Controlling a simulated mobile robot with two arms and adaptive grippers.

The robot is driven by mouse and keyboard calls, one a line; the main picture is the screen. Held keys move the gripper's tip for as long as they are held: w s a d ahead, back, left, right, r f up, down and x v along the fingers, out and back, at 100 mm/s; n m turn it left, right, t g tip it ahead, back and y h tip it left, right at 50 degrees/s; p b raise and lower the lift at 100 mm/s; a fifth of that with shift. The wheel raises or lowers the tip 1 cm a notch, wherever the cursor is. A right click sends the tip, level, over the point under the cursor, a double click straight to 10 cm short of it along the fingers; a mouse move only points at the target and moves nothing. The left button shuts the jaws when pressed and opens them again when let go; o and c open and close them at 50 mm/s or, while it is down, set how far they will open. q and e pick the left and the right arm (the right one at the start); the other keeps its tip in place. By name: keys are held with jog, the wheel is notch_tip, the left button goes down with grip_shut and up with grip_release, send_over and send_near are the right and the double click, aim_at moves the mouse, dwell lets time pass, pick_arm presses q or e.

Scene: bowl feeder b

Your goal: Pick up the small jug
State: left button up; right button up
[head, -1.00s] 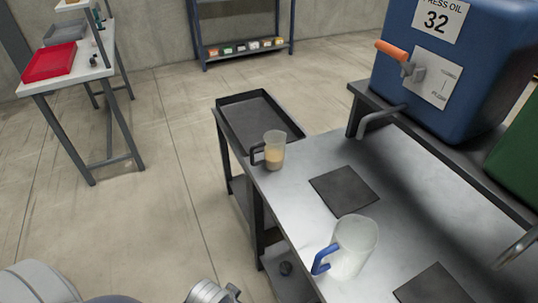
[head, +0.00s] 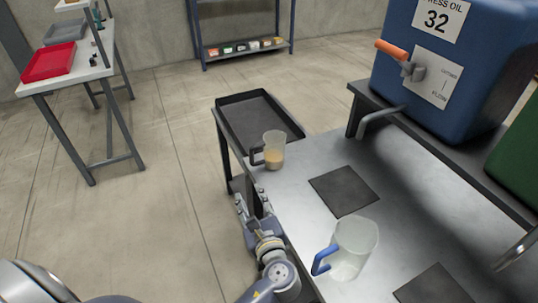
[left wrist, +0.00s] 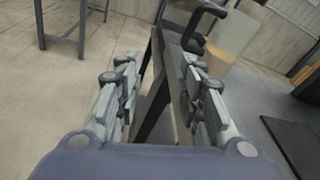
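The small jug (head: 275,150) is clear with a dark handle on its left and tan liquid inside. It stands upright on the metal bench near the black tray. In the left wrist view the jug (left wrist: 232,38) shows at the upper right, beyond the fingers. My left gripper (head: 252,200) is open and empty, beside the bench's left edge and short of the jug. In the left wrist view its fingers (left wrist: 160,85) are spread apart with nothing between them. A larger clear jug with a blue handle (head: 354,247) stands nearer on the bench. My right gripper is not in view.
A black tray (head: 225,117) lies at the bench's far left end. Dark square mats (head: 343,190) lie on the bench (head: 300,215). A blue oil tank (head: 462,75) with an orange-handled tap stands on a raised shelf at right. Open floor lies to the left.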

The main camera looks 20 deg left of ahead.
aim_at(252, 158)
pick_arm(q)
jog(key=w+a+r+m, duration=0.1)
jog(key=w, duration=0.2)
jog(key=w+a+r+m+t+p, duration=0.1)
jog(key=w+a, duration=0.1)
jog(key=w, duration=0.2)
jog(key=w+a+r+m+t, duration=0.1)
jog(key=w, duration=0.2)
jog(key=shift+w+a+m, duration=0.2)
jog(key=shift+a+m, duration=0.05)
jog(key=shift+m, duration=0.15)
grip_shut()
